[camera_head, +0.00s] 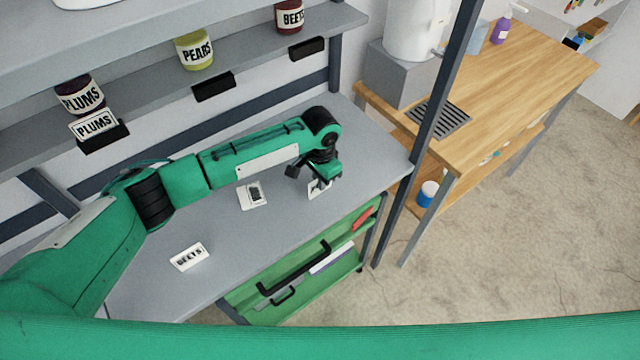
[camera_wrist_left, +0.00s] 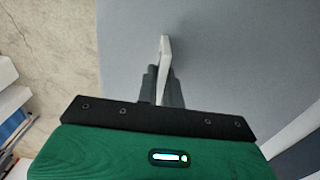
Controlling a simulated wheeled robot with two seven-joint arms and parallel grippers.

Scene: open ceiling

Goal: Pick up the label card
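A white label card (camera_head: 317,190) with dark print stands tilted at my left gripper (camera_head: 324,183), over the right part of the grey shelf top. In the left wrist view the card (camera_wrist_left: 165,52) shows nearly edge-on between the two grey fingers of the left gripper (camera_wrist_left: 161,85), which are closed on it. The fingers hide part of its print. A second white card (camera_head: 252,195) with a dark picture lies to the left of the gripper. A "BEETS" card (camera_head: 189,257) lies nearer the front. My right gripper is not in view.
A shelf above holds jars of plums (camera_head: 80,96), pears (camera_head: 194,50) and beets (camera_head: 289,17). A "PLUMS" card (camera_head: 93,125) sits in a black holder; two other holders (camera_head: 214,87) (camera_head: 307,48) look empty. A dark post (camera_head: 427,130) stands right of the gripper.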

